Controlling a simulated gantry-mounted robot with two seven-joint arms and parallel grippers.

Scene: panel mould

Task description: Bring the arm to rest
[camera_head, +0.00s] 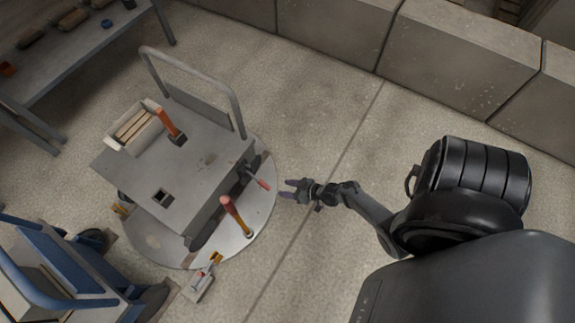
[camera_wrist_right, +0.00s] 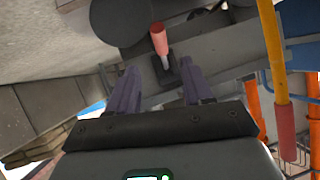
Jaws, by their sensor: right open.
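My right gripper (camera_head: 289,189) is open and empty in the head view. It hangs over the concrete floor, just right of the round plate (camera_head: 150,246) that carries the grey panel mould (camera_head: 195,165). Its two purple fingers stand apart in the right wrist view (camera_wrist_right: 155,92), with nothing between them. A red-handled lever (camera_head: 262,184) sticks out from the mould's right side, a short way left of the fingertips. A red handle (camera_wrist_right: 158,38) also shows beyond the fingers in the wrist view. My left gripper is not in view.
A tray of bars (camera_head: 135,127) sits on the mould. A bench (camera_head: 80,48) stands at upper left, a blue cart (camera_head: 60,262) at lower left. Concrete blocks (camera_head: 440,45) line the back.

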